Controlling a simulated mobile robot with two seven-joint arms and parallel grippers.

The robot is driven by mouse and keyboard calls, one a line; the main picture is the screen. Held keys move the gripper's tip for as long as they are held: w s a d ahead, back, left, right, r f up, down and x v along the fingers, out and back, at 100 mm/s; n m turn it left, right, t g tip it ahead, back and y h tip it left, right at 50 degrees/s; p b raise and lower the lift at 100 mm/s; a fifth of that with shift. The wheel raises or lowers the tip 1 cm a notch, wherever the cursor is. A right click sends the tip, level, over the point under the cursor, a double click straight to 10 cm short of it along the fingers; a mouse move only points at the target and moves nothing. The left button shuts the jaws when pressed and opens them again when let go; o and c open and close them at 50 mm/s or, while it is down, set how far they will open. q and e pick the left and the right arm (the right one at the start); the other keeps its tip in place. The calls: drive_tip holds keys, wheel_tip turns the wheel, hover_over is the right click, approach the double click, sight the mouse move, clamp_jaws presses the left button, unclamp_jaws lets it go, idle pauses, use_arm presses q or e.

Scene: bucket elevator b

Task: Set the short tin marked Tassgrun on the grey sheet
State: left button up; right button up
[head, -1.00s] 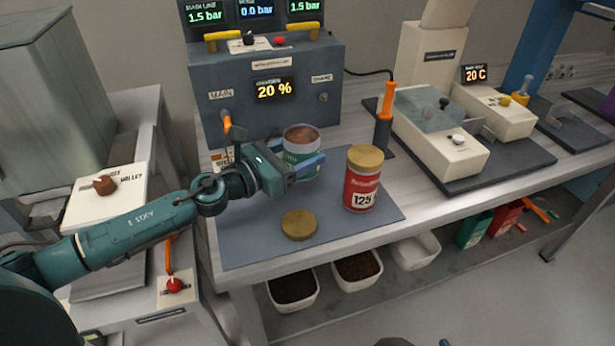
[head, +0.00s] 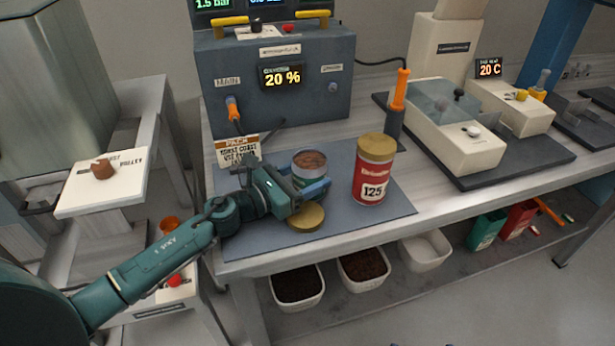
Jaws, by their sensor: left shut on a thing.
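The short tin (head: 310,174) is open-topped, with brown contents and a pale and green side. Its marking is hidden or too small to read. My left gripper (head: 316,189) is shut on its near side and holds it upright over the grey sheet (head: 253,239). I cannot tell whether the tin's base touches the sheet, because the gripper hides it. My right gripper is not in view.
A gold lid (head: 306,218) lies on the sheet just below the gripper. A tall red tin (head: 373,172) with a gold lid stands to the right. A card (head: 237,150) and the grey machine (head: 275,85) stand behind. The sheet's front left is clear.

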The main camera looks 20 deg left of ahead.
sight(296, 183)
use_arm(q)
drive_tip(key=shift+f, duration=0.15)
drive_tip(key=o, duration=0.9)
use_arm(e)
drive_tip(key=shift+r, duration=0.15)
use_arm(q)
drive_tip(key=b+v, duration=0.1)
drive_tip(key=v, duration=0.6)
drive_tip(key=shift+b, duration=0.3)
drive_tip(key=v, duration=0.3)
drive_tip(key=shift+s+a+b, duration=0.25)
drive_tip(key=shift+s+b, duration=0.05)
drive_tip(key=shift+b, duration=0.1)
drive_tip(key=shift+s+a, duration=0.3)
drive_tip(key=shift+s, duration=0.15)
drive_tip(key=shift+a, duration=0.1)
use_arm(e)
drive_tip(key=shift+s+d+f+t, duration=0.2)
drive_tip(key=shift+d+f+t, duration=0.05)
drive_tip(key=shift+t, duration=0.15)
